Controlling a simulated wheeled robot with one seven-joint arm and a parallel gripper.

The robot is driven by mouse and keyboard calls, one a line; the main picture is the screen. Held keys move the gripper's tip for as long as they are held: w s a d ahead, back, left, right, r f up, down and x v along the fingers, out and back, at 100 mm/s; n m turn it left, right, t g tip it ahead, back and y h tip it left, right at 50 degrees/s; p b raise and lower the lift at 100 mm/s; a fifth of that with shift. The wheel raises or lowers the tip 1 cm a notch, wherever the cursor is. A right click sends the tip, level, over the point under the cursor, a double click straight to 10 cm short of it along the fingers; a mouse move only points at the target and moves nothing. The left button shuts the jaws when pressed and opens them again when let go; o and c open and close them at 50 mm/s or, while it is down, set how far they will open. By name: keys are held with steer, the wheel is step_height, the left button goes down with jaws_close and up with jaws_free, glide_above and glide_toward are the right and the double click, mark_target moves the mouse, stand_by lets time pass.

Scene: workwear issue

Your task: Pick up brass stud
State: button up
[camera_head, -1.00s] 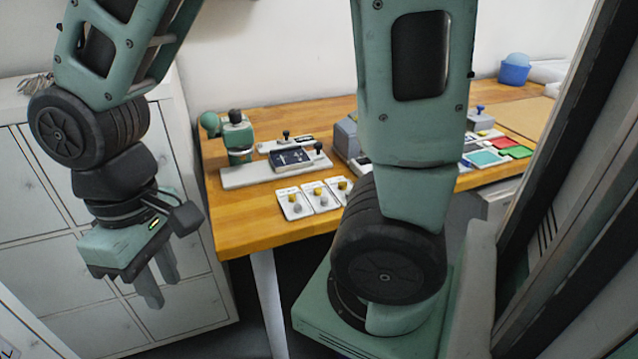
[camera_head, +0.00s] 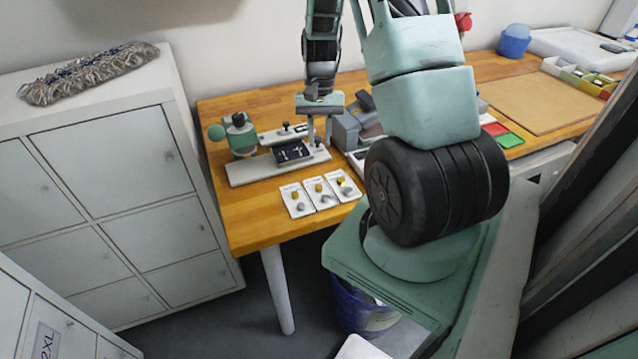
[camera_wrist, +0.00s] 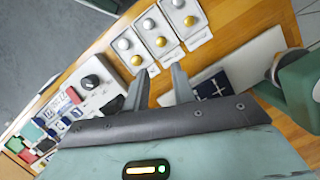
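Three white cards lie in a row near the table's front left edge, each with a brass stud and a silver-grey stud. The brass studs are left (camera_head: 294,195), middle (camera_head: 318,188) and right (camera_head: 340,182). In the wrist view they are left (camera_wrist: 136,60), middle (camera_wrist: 161,41) and right (camera_wrist: 190,20). The print on the cards is too small to read. My gripper (camera_head: 319,141) is above the table, behind the cards and by the grey press base. Its two fingers (camera_wrist: 159,76) are apart with nothing between them.
A green hand press (camera_head: 240,135) and a base with a dark block (camera_head: 292,153) stand behind the cards. A grey box (camera_head: 345,130) is right of my gripper. The wooden table (camera_head: 245,225) is bare left of the cards. A blue bin (camera_head: 355,310) is below.

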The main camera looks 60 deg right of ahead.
steer(key=p, duration=0.2)
glide_above(319, 185)
steer(key=w+d, duration=0.1)
steer(key=d, duration=0.1)
step_height(319, 185, down, 7)
steer(key=shift+a+r, duration=0.1)
steer(key=shift+a, duration=0.05)
steer(key=shift+s+a+f+p, duration=0.1)
steer(key=shift+a+f+p, duration=0.15)
steer(key=shift+f+p, duration=0.25)
steer(key=shift+p+x, duration=0.85)
steer(key=shift+x, duration=1.15)
jaws_close()
